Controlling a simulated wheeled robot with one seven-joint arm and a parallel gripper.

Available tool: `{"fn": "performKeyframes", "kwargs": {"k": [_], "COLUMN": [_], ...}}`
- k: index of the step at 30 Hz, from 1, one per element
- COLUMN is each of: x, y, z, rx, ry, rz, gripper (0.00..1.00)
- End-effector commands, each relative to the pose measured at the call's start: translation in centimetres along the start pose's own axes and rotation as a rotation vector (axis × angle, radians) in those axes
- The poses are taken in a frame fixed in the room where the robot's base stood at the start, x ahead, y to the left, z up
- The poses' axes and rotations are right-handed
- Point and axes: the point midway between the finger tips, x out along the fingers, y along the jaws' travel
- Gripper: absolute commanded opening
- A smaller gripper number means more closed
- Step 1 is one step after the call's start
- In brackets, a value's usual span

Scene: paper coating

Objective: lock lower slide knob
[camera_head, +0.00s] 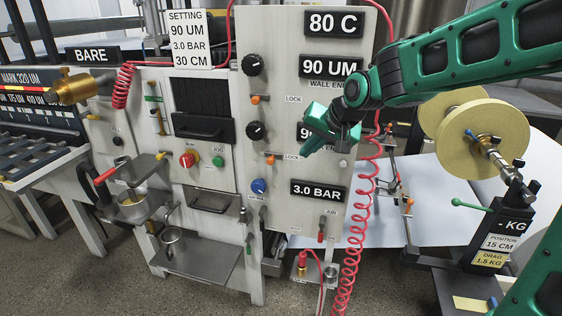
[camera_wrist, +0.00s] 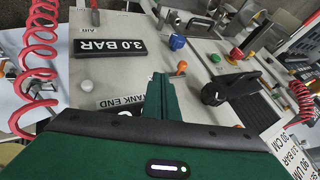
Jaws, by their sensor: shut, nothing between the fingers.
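The lower slide knob (camera_head: 270,160) is a small orange knob beside a LOCK label (camera_head: 291,157) on the grey control panel, below the lower black dial (camera_head: 256,131). It also shows in the wrist view (camera_wrist: 181,67), just right of the fingertips. My gripper (camera_head: 306,149) is in front of the panel, right of the knob, with its green fingers closed together and empty. In the wrist view the fingers (camera_wrist: 161,82) point toward the panel and lie left of the knob. I cannot tell whether they touch the panel. My gripper partly hides the lower display.
An upper orange knob (camera_head: 255,99) sits beside another LOCK label. A blue dial (camera_head: 258,186) is below the lower knob, and a 3.0 BAR display (camera_head: 319,195) is to its lower right. A red coiled hose (camera_head: 361,225) hangs along the panel's right side.

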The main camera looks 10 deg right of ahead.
Motion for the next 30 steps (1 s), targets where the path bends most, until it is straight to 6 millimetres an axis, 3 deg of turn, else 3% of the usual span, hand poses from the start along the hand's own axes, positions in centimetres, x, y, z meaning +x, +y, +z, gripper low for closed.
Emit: {"fn": "performKeyframes", "kwargs": {"k": [11, 30], "x": [0.5, 10.3], "y": [0.2, -0.3], "z": [0.0, 0.0], "rx": [0.001, -0.002], "ry": [-0.001, -0.001], "rz": [0.003, 0.002], "gripper": [0.00, 0.00]}}
